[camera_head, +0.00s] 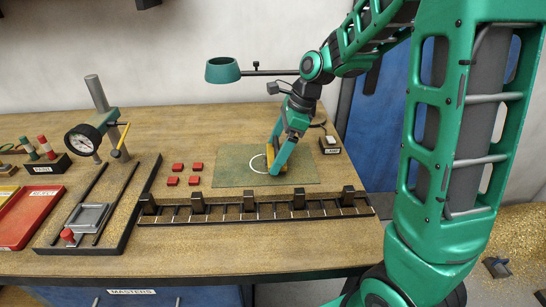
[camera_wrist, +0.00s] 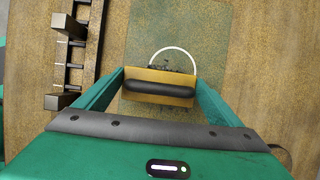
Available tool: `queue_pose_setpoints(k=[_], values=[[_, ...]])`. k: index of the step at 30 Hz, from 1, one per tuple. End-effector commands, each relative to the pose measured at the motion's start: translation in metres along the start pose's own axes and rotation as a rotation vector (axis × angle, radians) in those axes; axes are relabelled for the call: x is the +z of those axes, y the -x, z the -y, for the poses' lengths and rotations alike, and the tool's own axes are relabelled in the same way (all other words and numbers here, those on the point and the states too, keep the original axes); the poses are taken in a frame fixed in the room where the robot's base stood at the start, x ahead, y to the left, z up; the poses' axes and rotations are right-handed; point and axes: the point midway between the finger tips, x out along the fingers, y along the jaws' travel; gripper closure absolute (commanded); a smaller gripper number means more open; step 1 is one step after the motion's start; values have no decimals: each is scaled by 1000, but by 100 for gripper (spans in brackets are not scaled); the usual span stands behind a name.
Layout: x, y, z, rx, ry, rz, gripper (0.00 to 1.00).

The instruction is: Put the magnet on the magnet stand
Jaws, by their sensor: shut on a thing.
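My gripper (camera_head: 278,166) is low over the green mat (camera_head: 230,172) on the bench. In the wrist view, my gripper (camera_wrist: 160,88) is shut across a yellow block (camera_wrist: 170,76) with a black bar handle (camera_wrist: 160,89); I take this for the magnet. Small dark bits show along the block's far edge. In the head view the block (camera_head: 270,154) is partly hidden by my fingers. I cannot tell whether it touches the mat. A white ring mark (camera_head: 256,163) lies beside it. I cannot identify the magnet stand for certain.
A black rack with several posts (camera_head: 250,211) runs along the mat's front. Several red squares (camera_head: 178,167) lie left of the mat. A labelled box (camera_head: 329,145) is right of the mat.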

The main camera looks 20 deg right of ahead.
Motion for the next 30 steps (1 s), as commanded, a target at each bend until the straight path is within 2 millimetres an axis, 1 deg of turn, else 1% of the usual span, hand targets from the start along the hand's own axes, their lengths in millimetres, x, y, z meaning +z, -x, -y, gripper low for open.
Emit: queue_pose_setpoints(k=[1,4,15,16,17,26,29,30], values=[[-3,-7,0,3,0,-1,48],[-7,-17,0,2,0,0,48],[-8,-20,0,-1,1,1,48],[-8,-20,0,0,0,0,4],[-8,-20,0,0,1,0,0],[-7,-17,0,-1,0,0,0],[-7,-8,1,-3,0,1,0],[-7,-2,1,-3,0,2,0]])
